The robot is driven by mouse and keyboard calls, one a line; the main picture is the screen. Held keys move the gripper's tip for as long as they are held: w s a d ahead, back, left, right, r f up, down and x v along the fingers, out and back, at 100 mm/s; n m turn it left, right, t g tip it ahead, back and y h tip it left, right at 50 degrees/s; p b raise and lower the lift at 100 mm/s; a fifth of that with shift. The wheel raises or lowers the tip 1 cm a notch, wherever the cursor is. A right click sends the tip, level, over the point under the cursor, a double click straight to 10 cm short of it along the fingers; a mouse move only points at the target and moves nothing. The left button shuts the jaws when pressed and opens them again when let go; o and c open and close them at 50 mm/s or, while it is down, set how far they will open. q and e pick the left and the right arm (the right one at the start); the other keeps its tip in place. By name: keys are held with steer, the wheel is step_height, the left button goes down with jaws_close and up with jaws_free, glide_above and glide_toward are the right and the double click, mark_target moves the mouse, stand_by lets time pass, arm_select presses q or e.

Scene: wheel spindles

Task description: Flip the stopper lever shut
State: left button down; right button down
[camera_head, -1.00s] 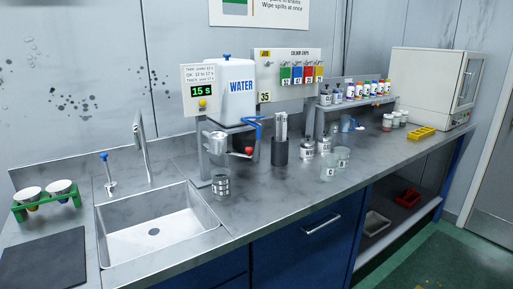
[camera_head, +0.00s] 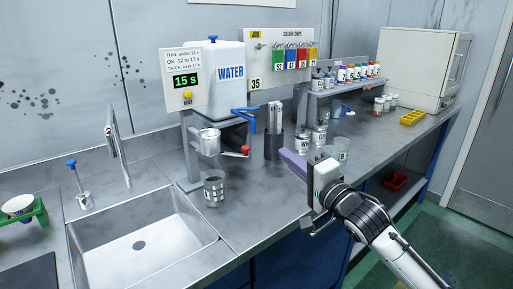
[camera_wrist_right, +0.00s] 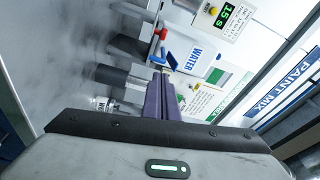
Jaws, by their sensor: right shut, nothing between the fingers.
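The stopper lever with a red knob (camera_head: 245,150) sticks out to the right beneath the metal flow cup (camera_head: 208,141) on its stand. The knob also shows in the right wrist view (camera_wrist_right: 162,33). A clear beaker (camera_head: 214,190) stands on the counter under the cup. My right gripper (camera_head: 284,153) has purple fingers, pressed together and empty. It is to the right of the red knob and apart from it in the head view. In the right wrist view its fingertips (camera_wrist_right: 161,78) point toward the stand. My left gripper is not in view.
The white water tank (camera_head: 226,75) has a blue tap lever (camera_head: 246,113) above the red knob. A dark cylinder (camera_head: 273,145) stands just beyond my fingers. The sink (camera_head: 140,245) is at the left. Counter right of the beaker is clear.

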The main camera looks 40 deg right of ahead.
steer(key=w+d+p, duration=0.1)
steer(key=w, duration=0.9)
steer(key=shift+s+a+f, duration=0.1)
steer(key=shift+s+a, duration=0.15)
steer(key=shift+a, duration=0.75)
steer(key=shift+s+a+f, duration=0.1)
steer(key=shift+s+a, duration=0.1)
steer(key=shift+a, duration=0.75)
